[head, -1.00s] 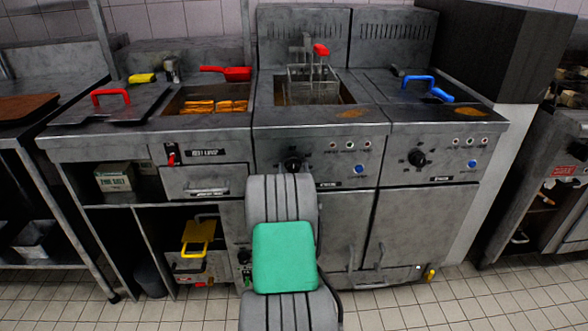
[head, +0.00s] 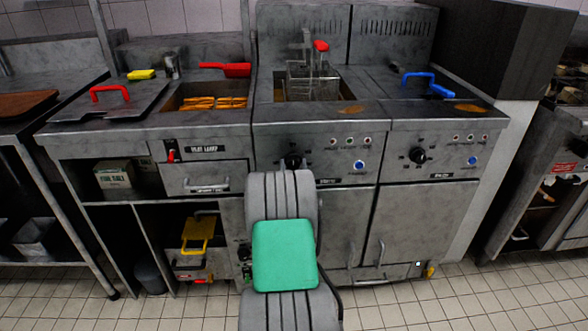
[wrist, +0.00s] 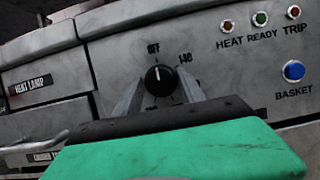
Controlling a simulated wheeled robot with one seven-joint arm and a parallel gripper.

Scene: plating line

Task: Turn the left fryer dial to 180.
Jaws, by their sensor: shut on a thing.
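The left fryer dial (wrist: 158,79) is a round black knob on the grey fryer front. In the wrist view its white mark points up, about at OFF; 140 is printed to the upper right. The labels lower round the dial are mostly hidden. My gripper (wrist: 160,88) is shut on the dial, with one grey finger at each side. In the head view the left dial (head: 293,160) shows just above my arm, which hides my fingers.
A blue basket button (wrist: 293,71) and several small lamps sit right of the dial. The right fryer has a similar dial (head: 417,155). A wire basket with a red handle (head: 321,46) stands in the left fryer well. A heat lamp panel (wrist: 32,87) is at left.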

